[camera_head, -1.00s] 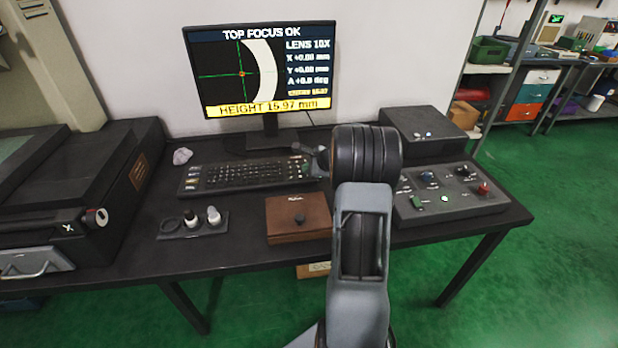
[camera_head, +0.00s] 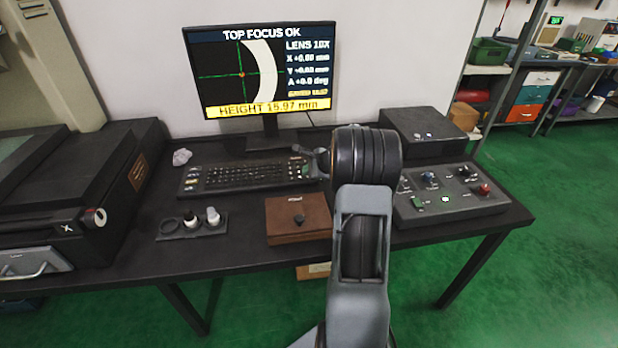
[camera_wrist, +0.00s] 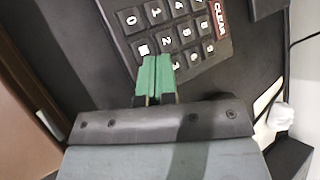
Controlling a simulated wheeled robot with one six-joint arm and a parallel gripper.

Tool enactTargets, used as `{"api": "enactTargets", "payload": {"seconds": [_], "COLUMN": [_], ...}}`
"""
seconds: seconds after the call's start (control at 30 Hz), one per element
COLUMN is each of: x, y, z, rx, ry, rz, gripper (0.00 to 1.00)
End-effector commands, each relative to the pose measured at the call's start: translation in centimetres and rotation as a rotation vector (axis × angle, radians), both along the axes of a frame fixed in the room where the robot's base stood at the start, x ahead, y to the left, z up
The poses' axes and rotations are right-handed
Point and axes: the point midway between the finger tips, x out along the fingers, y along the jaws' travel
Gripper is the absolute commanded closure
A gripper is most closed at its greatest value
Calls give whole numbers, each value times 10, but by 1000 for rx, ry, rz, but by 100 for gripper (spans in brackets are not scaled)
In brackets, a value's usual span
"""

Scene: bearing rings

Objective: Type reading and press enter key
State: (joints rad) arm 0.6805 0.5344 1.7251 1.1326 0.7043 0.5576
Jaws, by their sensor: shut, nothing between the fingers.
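The monitor (camera_head: 225,88) shows "TOP FOCUS OK" and a yellow bar reading "HEIGHT 15.97 mm". A small yellow line above the bar is too blurred to read surely. The black keyboard (camera_head: 235,178) lies in front of the monitor. In the wrist view its number keys (camera_wrist: 166,39) and a red CLEAR key (camera_wrist: 220,19) show. My gripper (camera_wrist: 155,62) is shut and empty, its green fingertips together over the number keys just below the 2. I cannot tell whether they touch a key. In the head view my arm hides most of the gripper, near the keyboard's right end.
A brown wooden box (camera_head: 290,224) stands in front of the keyboard. A small holder (camera_head: 172,228) with lens pieces is left of it. A control box (camera_head: 450,207) with knobs is at right.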

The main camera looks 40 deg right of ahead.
Motion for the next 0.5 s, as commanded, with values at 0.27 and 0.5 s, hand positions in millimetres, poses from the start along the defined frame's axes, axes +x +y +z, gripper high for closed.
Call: {"api": "enactTargets", "payload": {"seconds": [0.27, 0.5], "x": [0, 0], "y": [0, 0], "z": [0, 8], "rx": [0, 0], "ry": [1, 1], "rz": [1, 1], "gripper": [100, 100]}}
